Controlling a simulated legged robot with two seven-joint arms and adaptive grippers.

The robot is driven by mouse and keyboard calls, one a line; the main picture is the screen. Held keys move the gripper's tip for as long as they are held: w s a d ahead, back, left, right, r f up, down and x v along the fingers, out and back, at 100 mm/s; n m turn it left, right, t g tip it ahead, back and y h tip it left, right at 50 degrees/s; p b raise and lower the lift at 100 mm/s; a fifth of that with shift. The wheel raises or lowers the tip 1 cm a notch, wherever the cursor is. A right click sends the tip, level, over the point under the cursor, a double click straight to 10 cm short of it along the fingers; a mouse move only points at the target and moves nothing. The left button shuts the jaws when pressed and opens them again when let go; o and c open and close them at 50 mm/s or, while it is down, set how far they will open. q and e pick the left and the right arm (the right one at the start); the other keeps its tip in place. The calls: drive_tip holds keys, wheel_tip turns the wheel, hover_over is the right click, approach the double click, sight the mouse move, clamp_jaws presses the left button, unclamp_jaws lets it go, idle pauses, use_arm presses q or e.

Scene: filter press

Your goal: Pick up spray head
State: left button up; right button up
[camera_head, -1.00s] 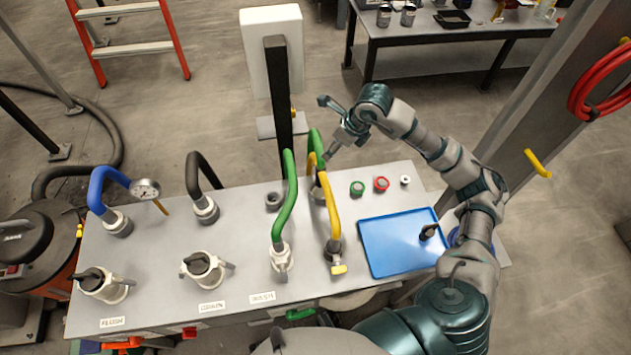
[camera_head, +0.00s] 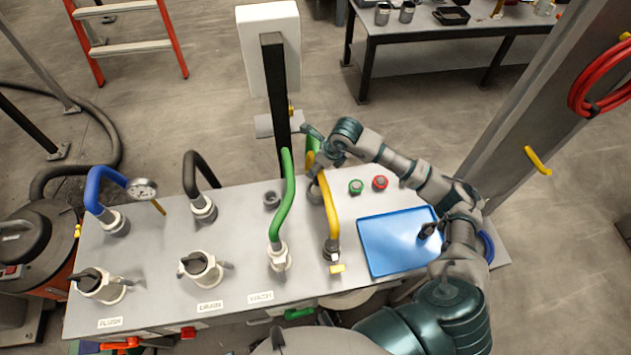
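A small black nozzle-like piece (camera_head: 428,230) stands in the blue tray (camera_head: 385,262) at the right of the bench; I cannot tell for certain that it is the spray head. My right forearm partly covers that side of the tray. My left gripper is out of view.
A front green hose (camera_head: 284,205), a black hose (camera_head: 192,172) and a blue hose (camera_head: 97,190) rise from the bench (camera_head: 150,250). A dark post (camera_head: 275,100) stands behind. Green (camera_head: 356,187) and red (camera_head: 380,183) buttons sit behind the tray. Capped ports line the front left.

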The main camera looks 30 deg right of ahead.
drive_tip(key=shift+d, duration=0.3)
drive_tip(key=shift+c, duration=1.2)
drive_tip(key=c, duration=0.4)
drive_tip(key=shift+r, duration=0.1)
drive_tip(key=c, duration=0.4)
clamp_jaws()
drive_tip(key=shift+a, duration=0.35)
